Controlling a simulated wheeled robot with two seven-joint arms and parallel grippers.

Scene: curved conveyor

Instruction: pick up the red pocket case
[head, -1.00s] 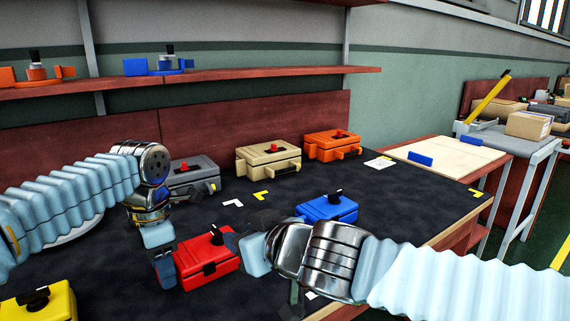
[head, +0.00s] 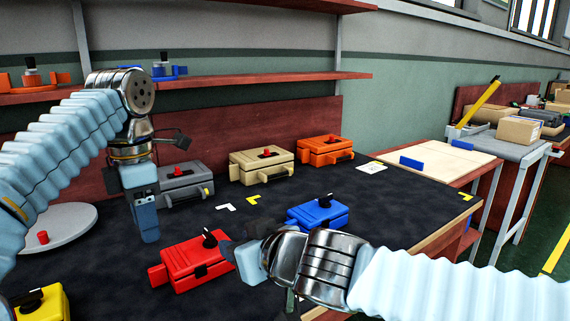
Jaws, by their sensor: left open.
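The red pocket case (head: 192,265) lies on the dark table top, with a black knob on its lid and a black latch on its front. My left gripper (head: 152,222) is open and empty, pointing down behind and left of the red case, apart from it. My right gripper (head: 248,258) is at the right end of the red case and covers part of that end in the picture. Its fingers are largely hidden by its own wrist, so I cannot tell whether it touches the case.
A blue case (head: 318,214) stands right of the red one. Grey (head: 184,184), beige (head: 262,166) and orange (head: 325,151) cases line the back. A yellow case (head: 42,303) is at front left, near a round grey plate (head: 75,228). Dark table shows between the rows.

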